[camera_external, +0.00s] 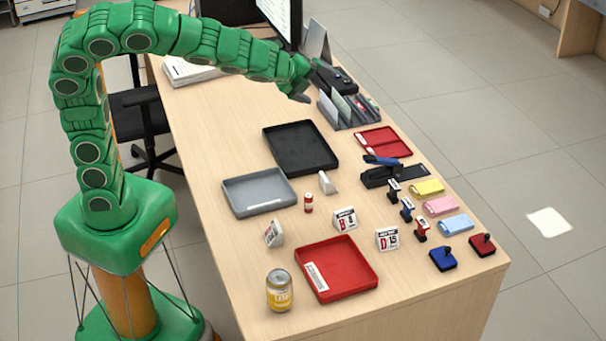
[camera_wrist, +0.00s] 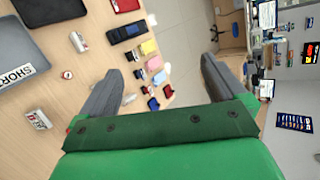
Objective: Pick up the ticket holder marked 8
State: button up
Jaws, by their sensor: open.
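Several small white ticket holders stand on the counter in the external view. The middle one (camera_external: 346,219), behind the red tray, carries a figure that looks like 8, though the print is small. Another (camera_external: 387,239), to its right, seems to read 15. A third (camera_external: 274,233) stands at the left, angled, its number unclear. A fourth (camera_external: 326,183) near the grey tray has its face turned away. My gripper (camera_external: 328,93) is open and empty, high over the far part of the counter, well away from the holders. Its spread fingers show in the wrist view (camera_wrist: 162,65).
A red tray (camera_external: 372,270), grey tray (camera_external: 230,202) and black tray (camera_external: 278,152) lie on the counter. A yellow can (camera_external: 279,291) and a small red-and-white cylinder (camera_external: 308,203) stand near the holders. Stamps, coloured pads (camera_external: 427,188) and a stapler (camera_external: 385,175) crowd the right side.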

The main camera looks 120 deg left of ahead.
jog(key=w+a+m+t, duration=0.2)
jog(key=w+a+m, duration=0.4)
jog(key=w+a, duration=0.1)
jog(key=w+a+f+m+t+h, duration=0.1)
jog(key=w+a+f+m+t, duration=0.2)
jog(key=w+a+f+m, duration=0.3)
jog(key=m+h, duration=1.7)
jog(key=m, duration=0.5)
send_over(342, 210)
jog(key=f, duration=2.7)
jog(key=shift+w+a+f, duration=0.15)
jog(key=shift+a+f, duration=0.05)
jog(key=shift+f, duration=3.65)
jog(key=x, duration=0.3)
